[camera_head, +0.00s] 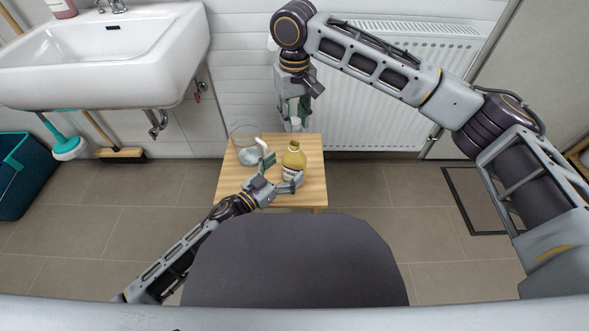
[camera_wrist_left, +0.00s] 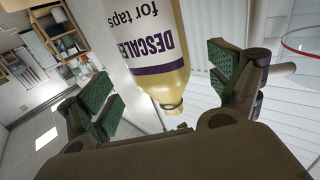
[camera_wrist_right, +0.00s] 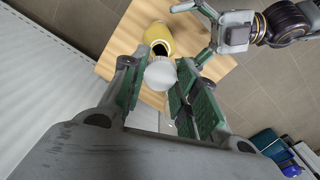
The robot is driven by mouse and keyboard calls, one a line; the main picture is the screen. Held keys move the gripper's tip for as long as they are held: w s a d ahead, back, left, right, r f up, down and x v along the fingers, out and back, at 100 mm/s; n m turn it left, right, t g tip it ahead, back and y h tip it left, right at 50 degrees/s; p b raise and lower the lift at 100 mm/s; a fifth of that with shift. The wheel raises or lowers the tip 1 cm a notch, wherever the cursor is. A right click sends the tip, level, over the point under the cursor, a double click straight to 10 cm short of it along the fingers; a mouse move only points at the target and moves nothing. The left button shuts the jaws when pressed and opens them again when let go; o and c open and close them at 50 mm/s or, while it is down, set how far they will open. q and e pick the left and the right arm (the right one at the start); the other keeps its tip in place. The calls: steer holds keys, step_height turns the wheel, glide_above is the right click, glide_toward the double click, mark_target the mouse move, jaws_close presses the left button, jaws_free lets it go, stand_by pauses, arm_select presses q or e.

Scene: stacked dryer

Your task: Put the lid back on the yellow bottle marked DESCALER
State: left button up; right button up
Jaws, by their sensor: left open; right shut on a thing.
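The yellow DESCALER bottle (camera_head: 293,160) stands upright on the small wooden table (camera_head: 310,145). In the right wrist view its open, uncapped mouth shows on the bottle (camera_wrist_right: 158,38). My left gripper (camera_head: 283,176) is open at the bottle's side; in the left wrist view its spread green-padded fingers (camera_wrist_left: 165,88) lie either side of the labelled bottle (camera_wrist_left: 160,50). My right gripper (camera_wrist_right: 160,85) is shut on a round white lid (camera_wrist_right: 160,73), near the bottle's mouth in that view. In the head view my right gripper (camera_head: 293,115) is above the table's far edge; the lid is not clear there.
A white radiator (camera_head: 370,85) is behind the table.

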arm_select(q)
steer(key=shift+x, duration=2.2)
steer(key=shift+c, duration=0.2)
steer(key=c, duration=1.5)
arm_select(e)
glide_above(295, 144)
steer(key=shift+w+f, duration=0.1)
steer(key=shift+f, duration=2.4)
steer(key=shift+f, duration=0.15)
steer(key=shift+f, duration=0.75)
steer(key=shift+f, duration=0.55)
